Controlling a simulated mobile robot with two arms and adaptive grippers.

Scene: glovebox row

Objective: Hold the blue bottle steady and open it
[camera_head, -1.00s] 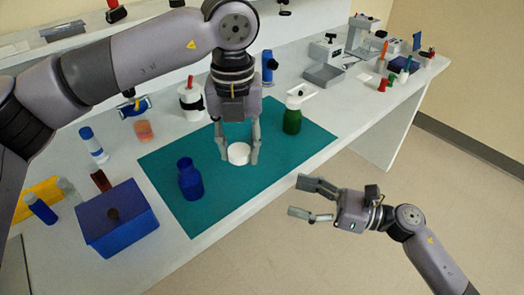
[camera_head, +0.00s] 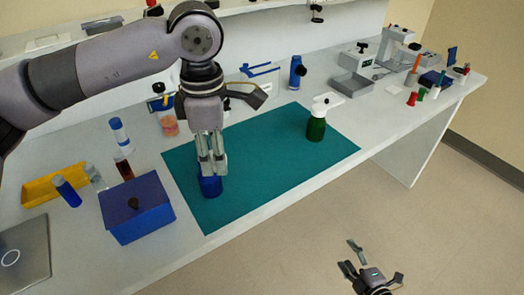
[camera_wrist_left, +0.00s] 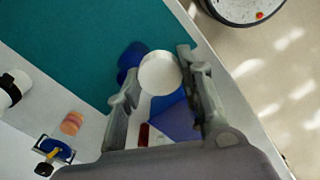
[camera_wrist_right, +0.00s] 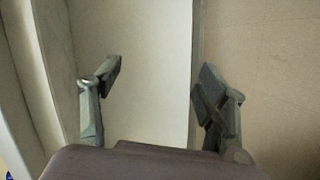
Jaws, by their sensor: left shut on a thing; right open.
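The blue bottle (camera_head: 210,187) stands on the teal mat, its upper part hidden behind my left gripper's fingers in the head view. My left gripper (camera_head: 214,170) points down over the bottle. In the left wrist view the gripper (camera_wrist_left: 160,70) is shut on a round white cap (camera_wrist_left: 160,74), with the blue bottle (camera_wrist_left: 130,58) partly behind it. I cannot tell whether the cap touches the bottle's mouth. My right gripper (camera_head: 377,263) is open and empty, out over the floor in front of the bench; its spread fingers show in the right wrist view (camera_wrist_right: 158,78).
A green bottle with a white top (camera_head: 316,125) stands on the mat's right part. A blue box (camera_head: 137,212) is left of the bottle, beside a yellow tray (camera_head: 45,188) and small bottles. A laptop (camera_head: 22,258) lies front left. The mat's middle is clear.

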